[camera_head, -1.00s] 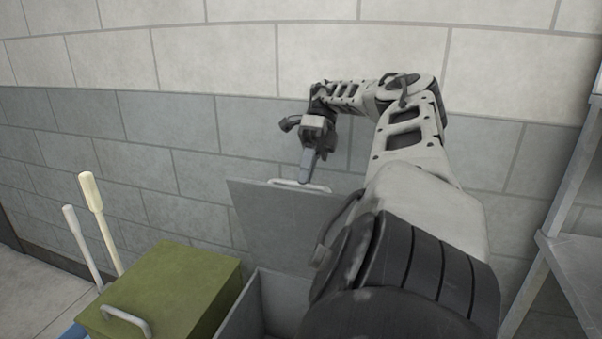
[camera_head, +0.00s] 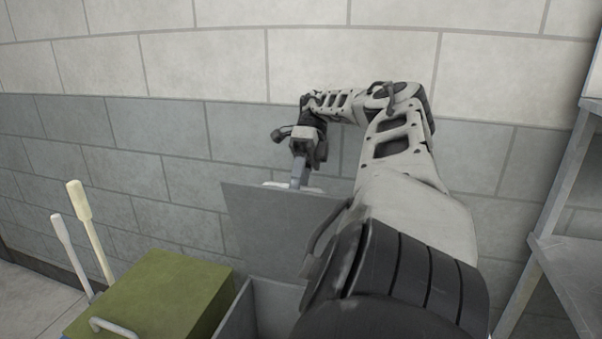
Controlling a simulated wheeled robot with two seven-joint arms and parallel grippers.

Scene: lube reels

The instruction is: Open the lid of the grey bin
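The grey bin (camera_head: 240,316) stands at the bottom centre, partly hidden behind my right arm. Its grey lid (camera_head: 270,232) is raised and stands tilted up at the back, with the bin's inside visible below it. A light handle (camera_head: 310,189) shows at the lid's top edge. My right gripper (camera_head: 298,184) points down at the handle, with its fingertips at or against it. I cannot tell whether the fingers are closed around the handle. My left gripper is not in view.
A green-lidded bin (camera_head: 150,295) with a light handle stands left of the grey bin. Two long handles, one cream (camera_head: 90,228) and one white (camera_head: 71,255), rise behind it. A metal shelf (camera_head: 565,250) is at the right. A block wall closes the back.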

